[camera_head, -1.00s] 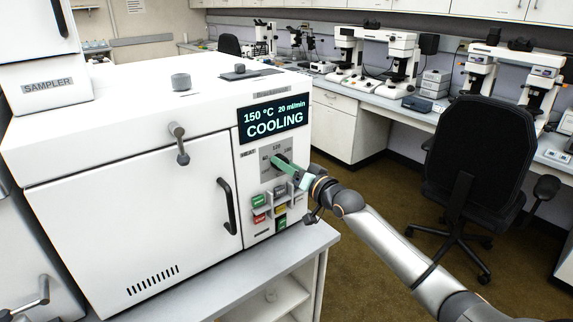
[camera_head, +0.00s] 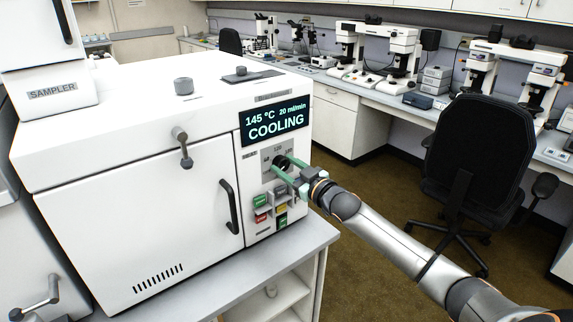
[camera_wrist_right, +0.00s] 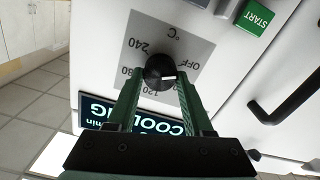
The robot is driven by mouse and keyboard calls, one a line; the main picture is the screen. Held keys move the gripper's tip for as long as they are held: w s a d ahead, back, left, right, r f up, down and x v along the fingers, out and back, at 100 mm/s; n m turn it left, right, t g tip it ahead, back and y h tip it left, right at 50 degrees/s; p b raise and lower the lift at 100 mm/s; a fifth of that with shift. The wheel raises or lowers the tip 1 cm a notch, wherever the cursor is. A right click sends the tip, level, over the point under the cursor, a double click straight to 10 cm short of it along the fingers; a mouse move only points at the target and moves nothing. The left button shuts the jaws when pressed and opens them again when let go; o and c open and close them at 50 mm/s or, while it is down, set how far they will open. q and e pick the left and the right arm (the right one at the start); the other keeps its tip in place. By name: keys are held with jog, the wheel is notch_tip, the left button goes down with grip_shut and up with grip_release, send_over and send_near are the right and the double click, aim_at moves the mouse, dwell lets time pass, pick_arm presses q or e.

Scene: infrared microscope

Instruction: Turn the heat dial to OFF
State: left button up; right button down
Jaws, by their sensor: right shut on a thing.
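The heat dial (camera_wrist_right: 158,72) is a black round knob with a white mark, on a grey scale plate (camera_wrist_right: 150,42) with numbers, °C and OFF. In the right wrist view its mark points right, close to the OFF label. My right gripper (camera_wrist_right: 159,82) has green fingers on either side of the knob and is shut on it. In the head view the right gripper (camera_head: 283,168) comes in from the right and partly hides the dial (camera_head: 279,161). The display (camera_head: 274,122) reads 145 °C, 20 ml/min, COOLING. My left gripper is out of view.
Coloured buttons (camera_head: 270,207) sit just below the dial, close to the lower finger. A black door handle (camera_head: 230,206) is to their left. The white oven (camera_head: 130,215) stands on a grey bench. A black chair (camera_head: 487,160) stands at right.

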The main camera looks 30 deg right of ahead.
jog(key=shift+n, duration=0.4)
jog(key=shift+c, duration=1.5)
grip_release()
jog(key=s, duration=1.2)
jog(key=shift+s+d, duration=0.25)
jog(key=shift+d, duration=0.2)
